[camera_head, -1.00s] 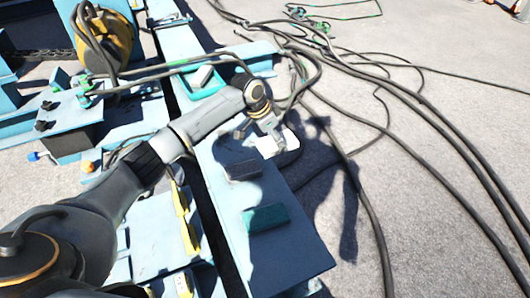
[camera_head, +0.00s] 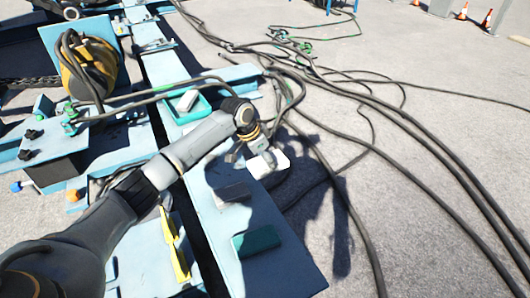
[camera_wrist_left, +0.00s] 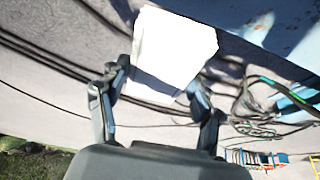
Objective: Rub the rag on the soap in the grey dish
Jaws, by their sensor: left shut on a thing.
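A white rag (camera_head: 270,163) is in my left gripper (camera_head: 255,152), at the right edge of the light-blue beam. In the left wrist view the rag (camera_wrist_left: 172,50) shows as a pale, stiff-looking sheet between the two fingers of the gripper (camera_wrist_left: 158,88). A flat grey piece (camera_head: 232,194), possibly the grey dish, lies on the beam nearer to me, apart from the rag. I cannot make out soap in it. A whitish block (camera_head: 187,100) sits in a teal tray (camera_head: 205,106) beyond my gripper. My right gripper is not in view.
A teal block (camera_head: 256,242) lies on the near part of the light-blue beam (camera_head: 285,268). A yellow cable reel (camera_head: 88,70) stands at the upper left. Black cables (camera_head: 440,165) run over the grey ground at right. Yellow pieces (camera_head: 178,258) are left of the beam.

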